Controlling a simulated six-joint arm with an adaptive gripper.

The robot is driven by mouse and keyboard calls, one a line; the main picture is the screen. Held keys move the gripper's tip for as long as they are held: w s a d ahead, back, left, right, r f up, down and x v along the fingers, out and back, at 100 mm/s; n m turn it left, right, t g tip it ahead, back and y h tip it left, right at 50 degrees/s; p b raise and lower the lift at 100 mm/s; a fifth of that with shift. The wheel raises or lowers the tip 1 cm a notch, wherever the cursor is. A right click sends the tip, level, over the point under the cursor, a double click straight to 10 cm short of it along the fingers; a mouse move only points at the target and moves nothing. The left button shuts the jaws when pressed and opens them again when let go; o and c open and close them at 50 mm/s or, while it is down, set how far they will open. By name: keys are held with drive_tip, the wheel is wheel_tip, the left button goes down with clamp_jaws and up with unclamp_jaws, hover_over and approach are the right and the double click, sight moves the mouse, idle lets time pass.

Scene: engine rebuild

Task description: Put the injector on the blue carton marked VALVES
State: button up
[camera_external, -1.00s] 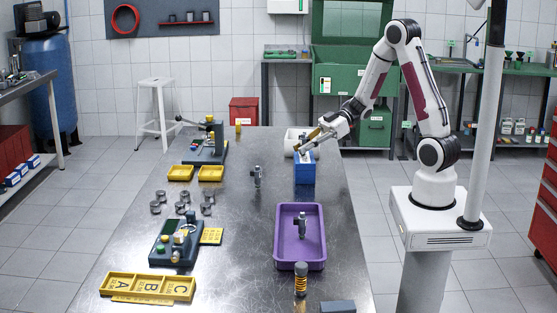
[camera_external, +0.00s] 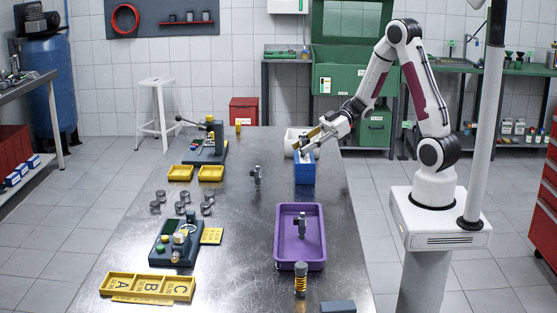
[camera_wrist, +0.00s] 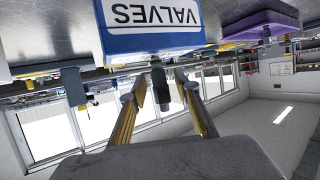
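The blue carton (camera_external: 304,174) stands at the far right of the bench; its white VALVES label (camera_wrist: 153,15) shows upside down in the wrist view. A dark injector (camera_wrist: 161,86) stands at the carton's top, between my fingertips. My gripper (camera_wrist: 160,88) is open, with one finger on each side of the injector and a visible gap to each. In the outside view my gripper (camera_external: 307,142) is just above the carton and hides most of this injector. Another injector (camera_external: 258,177) stands on the bench, and one (camera_external: 302,224) stands in the purple tray (camera_external: 281,262).
A white container (camera_external: 291,140) stands behind the carton. A spring part (camera_external: 301,280) stands near the front. Yellow trays (camera_external: 180,173), metal cylinders (camera_external: 182,208), a dark fixture (camera_external: 176,243) and an A-B-C tray (camera_external: 148,287) fill the left.

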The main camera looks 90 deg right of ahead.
drive_tip(key=v, duration=1.1)
drive_tip(key=shift+s+d+r, duration=0.15)
drive_tip(key=shift+s, duration=0.05)
idle(0.6)
drive_tip(key=w+d+r+m+t+h, duration=0.1)
drive_tip(key=w+d+r+h, duration=0.35)
drive_tip(key=w+h, duration=0.35)
wheel_tip(320, 180, up, 7)
drive_tip(key=a+m+h, duration=0.1)
drive_tip(key=m+h, duration=0.2)
drive_tip(key=h, duration=0.1)
drive_tip(key=s+a+f+m+g+y, duration=0.1)
drive_tip(key=s+a+f+g+y, duration=0.1)
drive_tip(key=s+a, duration=0.8)
drive_tip(key=s+a+f+m+g+y, duration=0.1)
drive_tip(key=s+a+f+g, duration=0.3)
drive_tip(key=s+a, duration=0.5)
drive_tip(key=a+g+y, duration=0.1)
drive_tip(key=a, duration=0.3)
drive_tip(key=shift+s+a+m+y, duration=0.2)
drive_tip(key=shift+s+m+y, duration=0.1)
drive_tip(key=shift+s+y, duration=0.1)
